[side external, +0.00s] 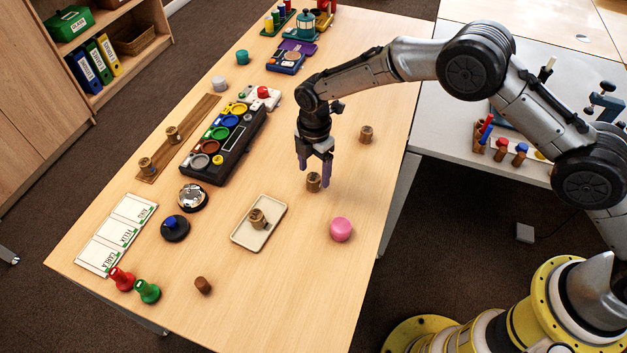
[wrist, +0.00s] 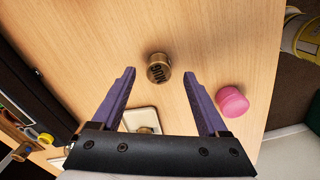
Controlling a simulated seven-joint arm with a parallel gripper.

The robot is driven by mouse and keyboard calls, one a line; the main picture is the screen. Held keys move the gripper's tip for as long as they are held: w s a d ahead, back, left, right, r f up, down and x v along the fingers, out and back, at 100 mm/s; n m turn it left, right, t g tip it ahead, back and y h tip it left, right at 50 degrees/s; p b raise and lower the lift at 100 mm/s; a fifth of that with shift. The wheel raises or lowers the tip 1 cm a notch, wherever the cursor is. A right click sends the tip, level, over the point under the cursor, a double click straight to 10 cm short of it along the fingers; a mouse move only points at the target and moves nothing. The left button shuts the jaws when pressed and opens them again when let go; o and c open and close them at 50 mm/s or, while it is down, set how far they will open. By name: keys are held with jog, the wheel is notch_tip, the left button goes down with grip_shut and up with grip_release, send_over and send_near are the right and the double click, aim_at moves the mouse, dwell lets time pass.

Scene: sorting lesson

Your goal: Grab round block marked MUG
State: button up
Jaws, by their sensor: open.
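A round brown wooden block marked MUG (wrist: 158,68) stands on the table, and its dark lettering shows in the wrist view. The same block (side external: 313,183) shows in the side view, close to the fingertips. My gripper (side external: 315,170) points down over it with its purple fingers apart. In the wrist view my gripper (wrist: 159,82) is open and empty, and the block appears ahead of the gap between the fingertips. I cannot tell from the side view whether a finger touches the block.
A pink round piece (side external: 341,229) stands close by at front right. A cream tray (side external: 236,238) holds a similar brown block (side external: 257,218). Another brown block (side external: 366,134) stands behind to the right.

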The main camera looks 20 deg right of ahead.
aim_at(314, 177)
jog(key=shift+w+f, duration=0.1)
jog(key=shift+f, duration=1.4)
jog(key=shift+c, duration=0.2)
grip_shut()
